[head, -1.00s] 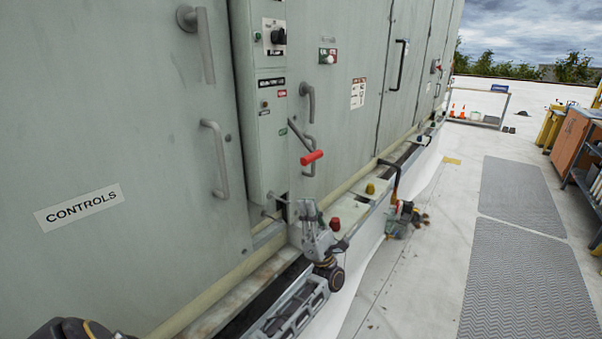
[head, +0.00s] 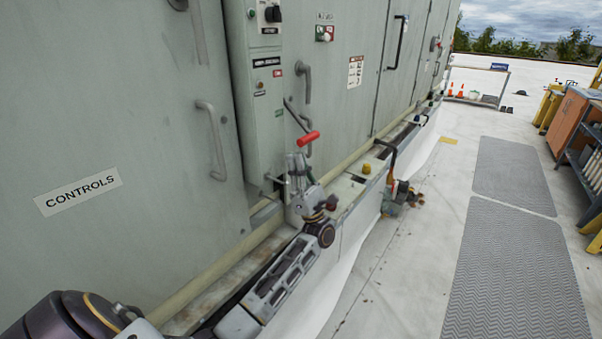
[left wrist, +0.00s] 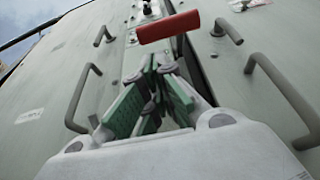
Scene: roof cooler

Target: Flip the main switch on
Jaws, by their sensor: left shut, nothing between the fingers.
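A lever with a red handle (head: 308,138) sticks out from the grey-green cabinet beside the narrow switch panel (head: 265,110). The handle also shows in the left wrist view (left wrist: 168,27), lying across the picture just beyond the fingers. My left gripper (head: 297,158) is shut and empty, pointing upward just below the red handle in the head view. Its green-padded fingers (left wrist: 150,70) come together in the wrist view, and I cannot tell whether they touch the lever. A black rotary knob (head: 272,14) sits at the panel's top. My right gripper is out of view.
A door labelled CONTROLS (head: 80,192) with a bar handle (head: 212,140) is on the left. A low ledge with a yellow button (head: 366,168) runs along the cabinet's foot. An orange-grey fitting (head: 398,195) juts from it. The floor mats (head: 520,270) on the right are clear.

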